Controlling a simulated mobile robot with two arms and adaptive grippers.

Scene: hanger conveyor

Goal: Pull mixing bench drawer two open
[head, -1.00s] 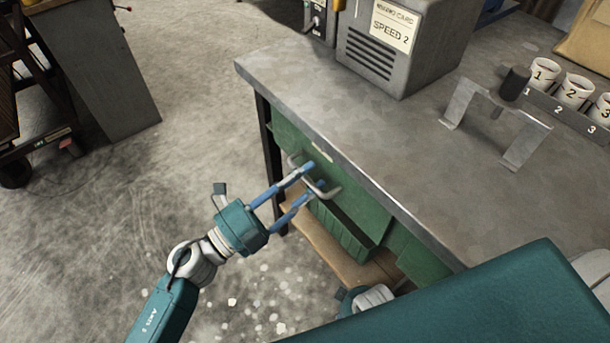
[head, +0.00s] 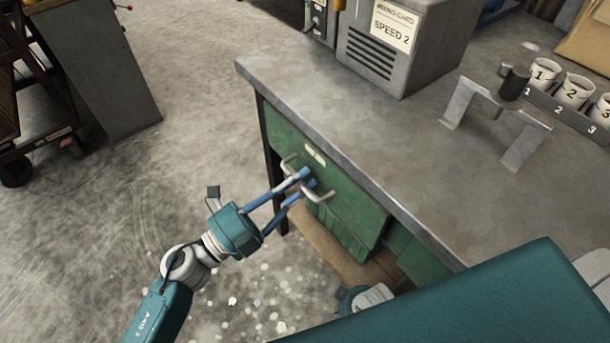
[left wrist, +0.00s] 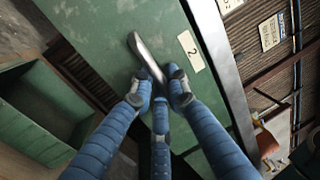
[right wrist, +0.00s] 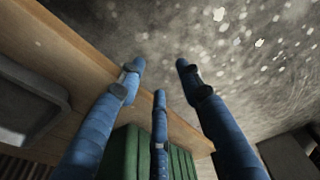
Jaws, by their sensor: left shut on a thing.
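Drawer two has a green front (head: 345,205) under the bench top, with a metal bar handle (head: 318,193) and a pale label. In the left wrist view its front (left wrist: 120,20) carries a label (left wrist: 191,51) reading 2 beside the handle (left wrist: 147,58). The front stands slightly out from under the top's edge. My left gripper (head: 305,179) is shut on the handle; its blue fingers (left wrist: 160,90) close around the bar's near end. My right gripper (right wrist: 160,72) is open and empty, its fingers apart; in the head view its fingers are hidden.
The grey bench top (head: 300,85) holds a speed-card machine (head: 395,45), a metal bracket (head: 497,120) and numbered cups (head: 573,92). A wooden shelf (head: 330,250) runs below the drawer. Open floor (head: 120,215) lies to the left.

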